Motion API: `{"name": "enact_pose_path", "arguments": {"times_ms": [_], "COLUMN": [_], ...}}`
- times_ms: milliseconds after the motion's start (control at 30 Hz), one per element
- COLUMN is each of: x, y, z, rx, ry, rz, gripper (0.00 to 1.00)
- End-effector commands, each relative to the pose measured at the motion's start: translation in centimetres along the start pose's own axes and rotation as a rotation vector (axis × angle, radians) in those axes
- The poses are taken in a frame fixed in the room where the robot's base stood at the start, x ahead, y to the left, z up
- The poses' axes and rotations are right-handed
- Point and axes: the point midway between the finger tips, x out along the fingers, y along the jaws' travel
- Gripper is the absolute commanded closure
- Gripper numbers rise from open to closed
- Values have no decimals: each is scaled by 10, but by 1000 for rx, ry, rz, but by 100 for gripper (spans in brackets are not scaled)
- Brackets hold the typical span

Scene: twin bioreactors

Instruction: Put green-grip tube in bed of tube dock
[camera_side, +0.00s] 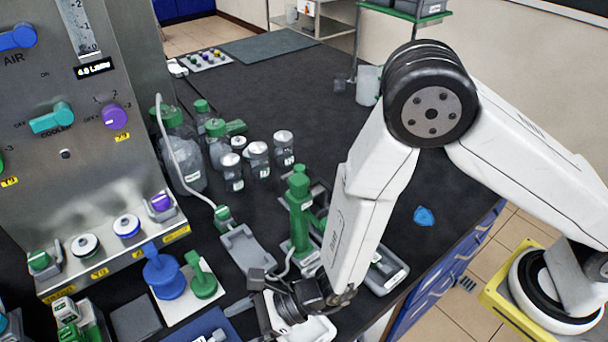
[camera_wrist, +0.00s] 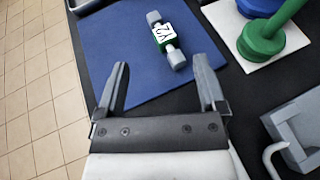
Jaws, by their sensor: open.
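A pale hose with a green grip (camera_side: 222,213) at its end hangs down from the bioreactor panel. The grip lies at the upper end of a grey dock with a shallow bed (camera_side: 245,247); I cannot tell whether it is seated. A small grey tube with a green middle and a white label (camera_wrist: 163,40) lies on a blue mat (camera_wrist: 115,30). I cannot tell for sure which is the task's tube. My gripper (camera_wrist: 160,62) is open and empty, its fingers over the mat, just short of the labelled tube.
A white plate (camera_wrist: 312,28) with blue and green knobbed pieces stands beside the mat. A grey block with a pale hook (camera_wrist: 295,125) is at right. A tall green piece (camera_side: 299,210) stands near my arm; several bottles (camera_side: 258,158) stand behind.

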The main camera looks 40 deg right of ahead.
Motion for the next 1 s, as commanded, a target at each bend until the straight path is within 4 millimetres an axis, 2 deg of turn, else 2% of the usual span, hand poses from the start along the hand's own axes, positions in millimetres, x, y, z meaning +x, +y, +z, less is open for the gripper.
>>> {"name": "enact_pose_path", "arguments": {"times_ms": [333,700,1000], "x": [-1,22,26], "y": [0,-1,-1], "z": [-6,-6,-6], "rx": [3,3,4], "ry": [9,8,9], "rz": [-31,-30,-30], "gripper": [11,11,11]}}
